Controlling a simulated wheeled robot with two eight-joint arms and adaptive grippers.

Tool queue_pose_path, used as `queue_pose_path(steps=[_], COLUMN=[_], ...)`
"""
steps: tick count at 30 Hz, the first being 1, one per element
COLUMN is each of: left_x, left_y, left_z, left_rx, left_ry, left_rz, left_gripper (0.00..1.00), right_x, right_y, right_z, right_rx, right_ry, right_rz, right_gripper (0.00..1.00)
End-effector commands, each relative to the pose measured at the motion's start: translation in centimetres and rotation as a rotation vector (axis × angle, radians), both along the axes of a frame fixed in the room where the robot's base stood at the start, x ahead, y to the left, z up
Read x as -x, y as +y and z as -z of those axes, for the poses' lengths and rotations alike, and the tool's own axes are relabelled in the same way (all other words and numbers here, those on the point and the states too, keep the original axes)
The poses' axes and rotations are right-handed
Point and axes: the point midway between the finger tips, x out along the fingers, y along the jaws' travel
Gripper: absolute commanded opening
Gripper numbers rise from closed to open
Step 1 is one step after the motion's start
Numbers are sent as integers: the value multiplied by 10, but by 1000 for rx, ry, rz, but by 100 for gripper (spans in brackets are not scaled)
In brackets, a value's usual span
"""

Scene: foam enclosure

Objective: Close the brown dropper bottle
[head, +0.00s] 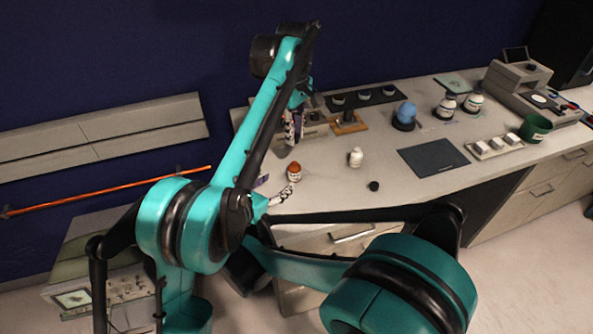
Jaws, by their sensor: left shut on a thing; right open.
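A small brown bottle (294,172) with a white label stands on the bench near its front-left part. My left gripper (291,138) is above and behind it, pointing down. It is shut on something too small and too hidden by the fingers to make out. My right gripper (288,192) is low at the bench's front edge, just in front of the brown bottle, and open. I cannot tell whether it touches the bottle. No dropper cap can be made out on the bottle.
A white bottle (355,158) and a small black round thing (374,186) stand to the right. Beyond are a dark mat (433,158), a blue round object (405,113) on a stand, a white block rack (494,147) and a green cup (535,127). The bench between white bottle and mat is clear.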

Motion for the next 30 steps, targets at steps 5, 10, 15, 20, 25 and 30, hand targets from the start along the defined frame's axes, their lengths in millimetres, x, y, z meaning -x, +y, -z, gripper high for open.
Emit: queue_pose_path(steps=[5,10,15,20,25,30], left_x=[0,0,0,0,0,0], left_y=[0,0,0,0,0,0], left_z=[0,0,0,0,0,0], left_rx=[0,0,0,0,0,0], left_ry=[0,0,0,0,0,0], left_rz=[0,1,1,1,1,1], left_gripper=[13,13,13,13,13,13], right_x=[-5,-24,-52,-75,-91,-98], right_y=[-3,-14,-29,-41,-49,-52], right_z=[2,11,24,35,42,46], right_rx=[-1,-2,-3,-2,-2,-2], right_ry=[0,0,0,0,0,0], right_rz=[3,5,7,3,3,2], right_gripper=[58,58,58,58,58,58])
